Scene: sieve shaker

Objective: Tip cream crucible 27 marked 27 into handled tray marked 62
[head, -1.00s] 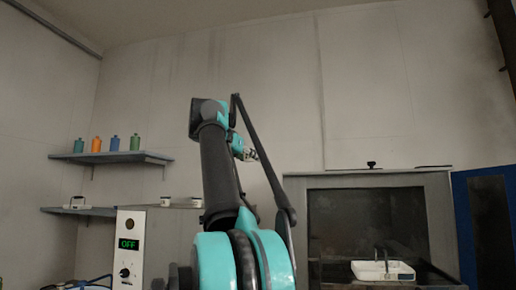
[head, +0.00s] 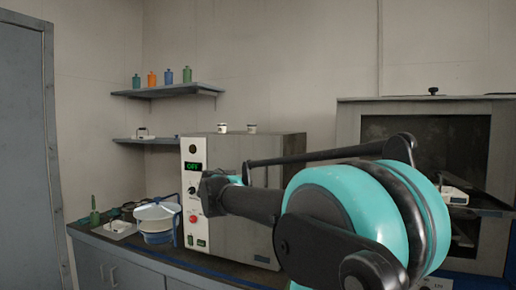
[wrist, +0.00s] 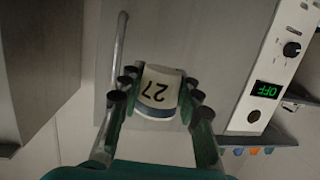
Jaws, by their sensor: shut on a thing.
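The cream crucible 27 (wrist: 157,88) is in the wrist view, with a dark "27" and a blue-grey band. The wrist picture is upside down compared with the head view, so the crucible looks roughly upright. My gripper (wrist: 158,97) is shut on it, with fingers on both sides. In the head view my arm hides the gripper and crucible. Three white handled trays show in the head view: one on the bench (head: 120,229), one on the lower shelf (head: 144,134) and one at the hood (head: 453,195). No 62 is readable on any.
A grey oven-like box (head: 272,152) with a green OFF display stands on the bench, with two small pots (head: 251,128) on top. A white-blue container (head: 156,222) stands left of it. Coloured bottles (head: 169,77) line the upper shelf. A fume hood (head: 365,112) is at right.

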